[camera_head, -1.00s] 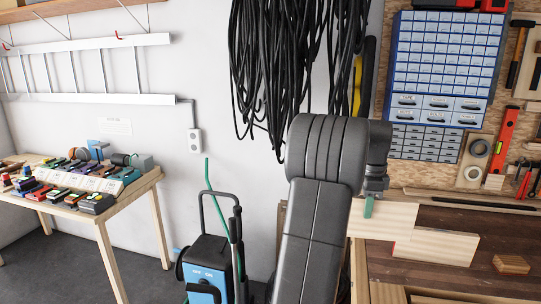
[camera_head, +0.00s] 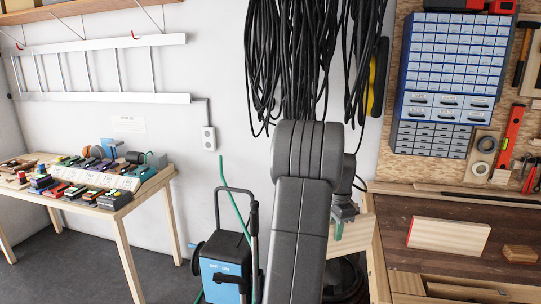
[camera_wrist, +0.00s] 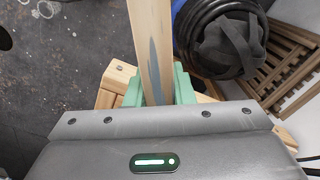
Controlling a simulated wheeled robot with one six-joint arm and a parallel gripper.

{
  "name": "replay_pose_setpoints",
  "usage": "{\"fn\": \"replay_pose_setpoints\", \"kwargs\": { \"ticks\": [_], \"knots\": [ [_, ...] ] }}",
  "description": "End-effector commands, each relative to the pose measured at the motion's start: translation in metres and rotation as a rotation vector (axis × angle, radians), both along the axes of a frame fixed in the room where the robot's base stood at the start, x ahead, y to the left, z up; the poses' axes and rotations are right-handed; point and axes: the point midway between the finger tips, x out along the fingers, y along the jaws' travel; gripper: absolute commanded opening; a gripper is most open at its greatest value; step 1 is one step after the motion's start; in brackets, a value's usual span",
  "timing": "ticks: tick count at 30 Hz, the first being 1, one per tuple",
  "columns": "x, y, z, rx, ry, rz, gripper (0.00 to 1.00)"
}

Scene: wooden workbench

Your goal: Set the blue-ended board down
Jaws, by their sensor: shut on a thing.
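My gripper (camera_head: 339,226) is shut on a pale wooden board (camera_head: 358,238), held at the left of the workbench (camera_head: 405,215). My arm hides part of the board's left side. In the wrist view the board (camera_wrist: 146,25) stands edge-on between the green fingers (camera_wrist: 157,92), with a blue-grey streak along it. Its blue end is not clearly visible. Another pale board (camera_head: 448,236) with a red left end stands on the bench top, apart from the held one.
A small wood block (camera_head: 520,253) sits right of the red-ended board. A blue and black machine (camera_head: 222,265) stands on the floor left of my arm. The wrist view shows a black coil (camera_wrist: 220,35) and wooden slats (camera_wrist: 292,50). Bare bench top lies around the red-ended board.

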Motion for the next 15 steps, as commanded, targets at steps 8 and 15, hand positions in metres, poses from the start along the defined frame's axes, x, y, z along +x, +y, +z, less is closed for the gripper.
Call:
{"fn": "replay_pose_setpoints", "kwargs": {
  "ticks": [8,15],
  "knots": [
    [-0.003,0.093,-0.108,0.002,0.011,0.546,0.00],
    [-0.035,0.164,-0.184,0.002,0.007,1.019,0.00]
  ]
}}
